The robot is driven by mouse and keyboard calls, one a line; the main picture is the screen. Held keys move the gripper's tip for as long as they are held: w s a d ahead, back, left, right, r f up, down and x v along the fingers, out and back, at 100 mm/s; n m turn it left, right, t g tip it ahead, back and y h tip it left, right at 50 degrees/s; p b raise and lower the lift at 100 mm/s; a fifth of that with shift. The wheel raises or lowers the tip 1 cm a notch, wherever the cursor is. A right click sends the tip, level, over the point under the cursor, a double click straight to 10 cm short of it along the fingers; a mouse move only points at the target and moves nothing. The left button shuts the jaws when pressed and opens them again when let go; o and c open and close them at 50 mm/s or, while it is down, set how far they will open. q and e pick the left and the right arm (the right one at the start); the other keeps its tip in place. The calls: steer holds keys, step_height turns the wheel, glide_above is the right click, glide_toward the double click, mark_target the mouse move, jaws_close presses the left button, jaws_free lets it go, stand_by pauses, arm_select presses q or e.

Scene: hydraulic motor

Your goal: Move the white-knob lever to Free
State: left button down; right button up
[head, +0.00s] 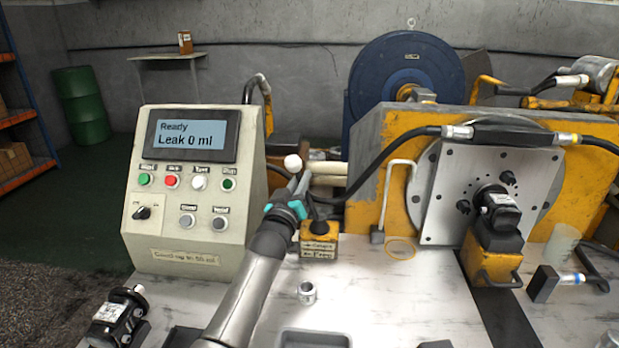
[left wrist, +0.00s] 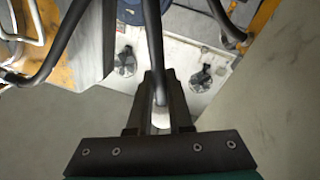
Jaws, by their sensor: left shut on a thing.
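The white knob (head: 292,162) stands just above the fingertips of my left gripper (head: 299,186) in the head view. The gripper is shut on the lever close under the knob. In the left wrist view the dark lever rod (left wrist: 155,50) runs down between the fingers (left wrist: 159,100), and the pale knob (left wrist: 161,118) shows between them. The lever's yellow base block (head: 319,240) stands on the bench behind my left arm; its two-line arrow label is too small to read surely. The lower rod is partly hidden by my gripper. My right gripper is out of view.
A control box (head: 195,185) stands left of my arm, its display reading "Ready, Leak 0 ml". A yellow fixture with a grey plate (head: 450,200) stands to the right, with a black hose (head: 385,155) near the knob. A small metal ring (head: 307,292) lies on the bench.

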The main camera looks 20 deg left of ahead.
arm_select(q)
steer(key=shift+s+a+f+n, duration=0.1)
steer(key=shift+a+f+n, duration=0.05)
steer(key=shift+a+n, duration=0.15)
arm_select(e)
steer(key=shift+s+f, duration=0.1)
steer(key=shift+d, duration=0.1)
arm_select(q)
steer(key=c, duration=0.8)
jaws_free()
steer(key=shift+c, duration=0.2)
steer(key=shift+s, duration=0.15)
steer(key=s+d+f+p, duration=0.2)
steer(key=s+p, duration=0.3)
steer(key=s, duration=0.9)
steer(key=shift+s, duration=0.35)
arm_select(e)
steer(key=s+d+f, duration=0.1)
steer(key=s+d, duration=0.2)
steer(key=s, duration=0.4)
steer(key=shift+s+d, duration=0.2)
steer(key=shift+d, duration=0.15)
